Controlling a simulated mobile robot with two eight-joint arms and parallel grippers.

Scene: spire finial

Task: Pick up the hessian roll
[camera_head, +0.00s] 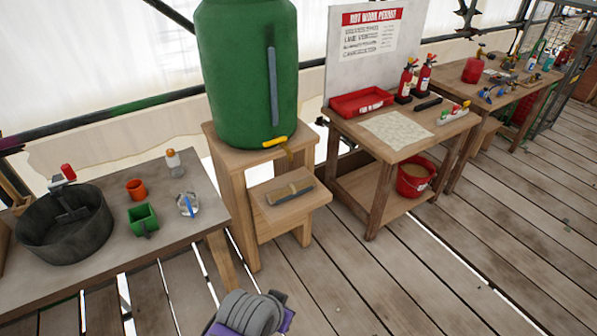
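I cannot make out a hessian roll for certain in the head view. A flat beige cloth-like sheet (396,132) lies on the wooden table at the centre right; it is spread out, not rolled. A grey ribbed shape with a purple edge shows at the bottom, cut off by the frame; it may be part of my own body. No gripper fingers can be seen.
A grey bench (115,228) at left holds a black tub (65,235), an orange cup (137,189) and a green container (143,219). A green barrel (235,75) stands on a wooden stand with a brush-like item (290,192) on its step. A red bucket (414,180) sits below the sheet's table. The plank floor at right is clear.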

